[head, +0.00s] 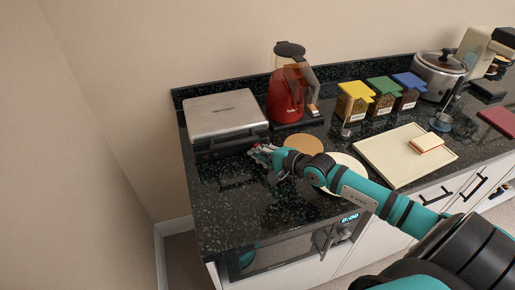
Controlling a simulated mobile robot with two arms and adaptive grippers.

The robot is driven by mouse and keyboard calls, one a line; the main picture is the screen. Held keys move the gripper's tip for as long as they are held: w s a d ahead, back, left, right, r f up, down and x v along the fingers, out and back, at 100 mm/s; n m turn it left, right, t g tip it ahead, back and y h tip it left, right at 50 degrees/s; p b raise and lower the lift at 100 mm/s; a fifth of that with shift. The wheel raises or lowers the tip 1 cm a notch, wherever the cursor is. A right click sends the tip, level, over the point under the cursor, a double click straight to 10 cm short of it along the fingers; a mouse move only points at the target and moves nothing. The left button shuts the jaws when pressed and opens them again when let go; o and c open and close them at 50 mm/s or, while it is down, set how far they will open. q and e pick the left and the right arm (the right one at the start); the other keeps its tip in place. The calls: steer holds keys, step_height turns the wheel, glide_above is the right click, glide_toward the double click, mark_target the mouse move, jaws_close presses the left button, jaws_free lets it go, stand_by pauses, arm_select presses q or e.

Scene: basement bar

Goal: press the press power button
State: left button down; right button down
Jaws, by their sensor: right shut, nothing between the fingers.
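The press (222,112) is a closed appliance with a silver lid and a dark front. It stands on the left end of the black speckled counter (235,215). My right gripper (256,151) is shut and empty at the press's front right corner, close to its dark front edge. I cannot tell whether the fingertips touch it. The power button is too small to make out, or is hidden by the gripper. My left gripper is out of view.
A red kettle (286,95) stands right of the press. A round brown board (303,143) and a white plate (350,163) lie by my right arm. Jars with yellow, green and blue lids (383,85) stand behind a cutting board (385,155). The counter's front left is clear.

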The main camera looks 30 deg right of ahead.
mark_target(266, 179)
steer(key=shift+s+a+p, duration=0.2)
steer(key=shift+s+p, duration=0.15)
steer(key=shift+s, duration=0.4)
steer(key=s+p, duration=0.1)
steer(key=s, duration=0.1)
steer(key=s+a+p, duration=0.1)
steer(key=s+p, duration=0.1)
steer(key=shift+r, duration=0.2)
steer(key=shift+s+a+f+p, duration=0.1)
steer(key=shift+s+p, duration=0.05)
steer(key=shift+s, duration=0.3)
steer(key=shift+s+a+f+p, duration=0.1)
steer(key=shift+s+p, duration=0.05)
steer(key=shift+s, duration=0.3)
